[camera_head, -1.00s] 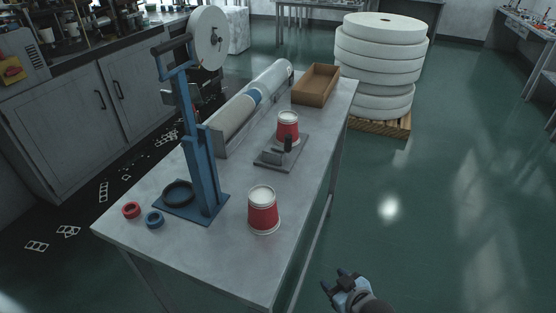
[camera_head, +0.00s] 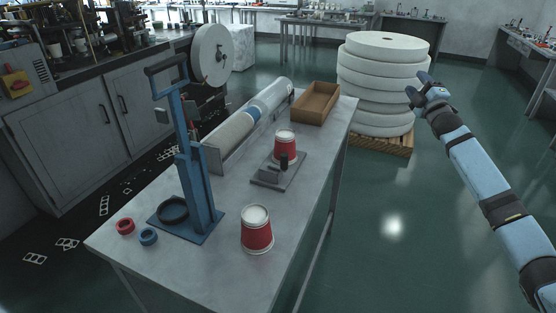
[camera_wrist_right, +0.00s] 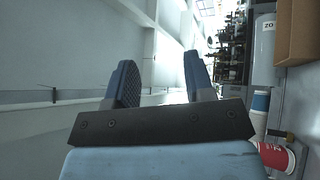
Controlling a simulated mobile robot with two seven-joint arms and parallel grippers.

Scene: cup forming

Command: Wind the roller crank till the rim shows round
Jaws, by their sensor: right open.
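The roller fixture (camera_head: 270,181) is a grey plate on the table, with a red and white cup (camera_head: 285,148) upside down on it. A dark upright knob, which looks like the crank handle (camera_head: 284,163), stands in front of that cup. The rim is too small to judge. A second red and white cup (camera_head: 256,232) stands nearer on the table. My right gripper (camera_head: 417,84) is raised right of the table, apart from the fixture, open and empty. Its spread fingers (camera_wrist_right: 160,66) show in the right wrist view, with a red cup (camera_wrist_right: 272,155) at lower right. My left gripper is out of view.
A blue hand press (camera_head: 196,190) stands on the table (camera_head: 222,270) beside red (camera_head: 125,226) and blue (camera_head: 148,237) rings. Behind are a long tube (camera_head: 232,135) and brown tray (camera_head: 316,103). White rolls (camera_head: 383,75) on a pallet stand behind my right gripper.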

